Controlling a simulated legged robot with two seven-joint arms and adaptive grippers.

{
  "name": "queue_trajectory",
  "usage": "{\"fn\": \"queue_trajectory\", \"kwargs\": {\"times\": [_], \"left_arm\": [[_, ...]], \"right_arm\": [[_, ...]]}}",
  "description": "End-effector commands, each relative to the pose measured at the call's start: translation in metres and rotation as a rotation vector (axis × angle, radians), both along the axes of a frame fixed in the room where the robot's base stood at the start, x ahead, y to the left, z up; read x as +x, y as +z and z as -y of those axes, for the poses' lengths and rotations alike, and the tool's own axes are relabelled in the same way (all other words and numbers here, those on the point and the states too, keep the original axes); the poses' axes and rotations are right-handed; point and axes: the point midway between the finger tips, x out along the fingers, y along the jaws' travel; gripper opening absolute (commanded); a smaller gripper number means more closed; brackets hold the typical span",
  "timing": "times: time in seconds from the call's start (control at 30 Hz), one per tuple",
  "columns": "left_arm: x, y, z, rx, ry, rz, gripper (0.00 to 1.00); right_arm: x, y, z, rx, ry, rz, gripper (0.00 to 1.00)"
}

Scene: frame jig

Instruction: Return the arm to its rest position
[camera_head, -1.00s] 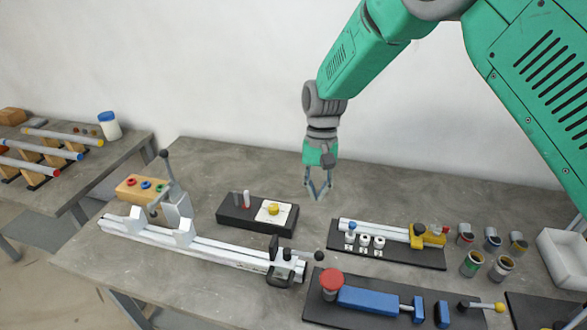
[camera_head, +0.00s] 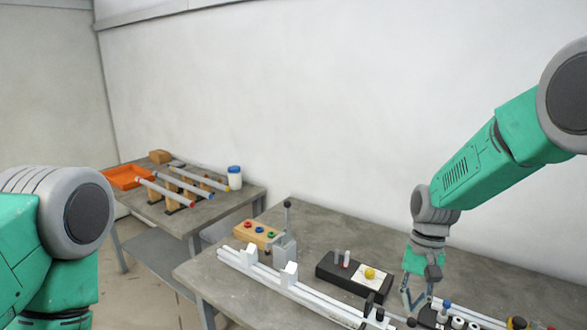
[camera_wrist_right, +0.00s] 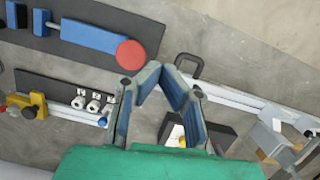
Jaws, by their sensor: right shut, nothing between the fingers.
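My right arm (camera_head: 490,155) comes in from the right in the head view. Its gripper (camera_head: 413,306) points down above the workbench, between the black box with the yellow knob (camera_head: 350,275) and the black board with white pieces at the lower edge. The right gripper also shows in the right wrist view (camera_wrist_right: 172,75), its fingertips together with nothing between them. My left arm (camera_head: 60,230) shows at the left edge of the head view; its gripper is outside the picture.
A white rail jig (camera_head: 262,272) lies along the workbench (camera_head: 325,222). A wooden block with coloured buttons (camera_head: 257,235) stands behind it. The left table holds racked tubes, an orange tray (camera_head: 128,176) and a blue-capped jar (camera_head: 234,178). In the wrist view, a red disc (camera_wrist_right: 130,55) adjoins a blue bar.

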Motion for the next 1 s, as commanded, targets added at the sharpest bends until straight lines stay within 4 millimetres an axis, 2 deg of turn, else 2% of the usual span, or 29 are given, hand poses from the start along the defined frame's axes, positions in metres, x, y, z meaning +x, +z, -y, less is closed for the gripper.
{"fn": "queue_trajectory", "kwargs": {"times": [0.07,0.33,0.57,0.67,0.77,0.9,1.0], "left_arm": [[0.0,0.0,0.0,0.0,-0.001,-0.001,0.85],[0.0,0.0,0.001,-0.001,-0.001,0.0,0.85],[0.0,0.0,0.0,-0.001,-0.001,0.001,0.85],[0.0,0.0,0.0,0.0,-0.001,0.0,0.85],[0.0,0.0,0.0,0.0,0.0,0.0,0.85],[0.0,0.0,0.0,0.0,-0.001,0.0,0.85],[0.0,0.0,0.0,0.0,-0.001,0.0,0.85]], "right_arm": [[-0.002,-0.001,0.001,0.0,0.0,0.0,0.0],[-0.027,-0.052,0.006,-0.018,0.035,0.018,0.0],[-0.072,-0.107,0.017,-0.034,0.086,0.049,0.0],[-0.102,-0.135,0.024,-0.043,0.122,0.065,0.0],[-0.144,-0.166,0.033,-0.05,0.168,0.081,0.0],[-0.221,-0.2,0.044,-0.058,0.263,0.119,0.0],[-0.268,-0.207,0.048,-0.059,0.323,0.149,0.0]]}}
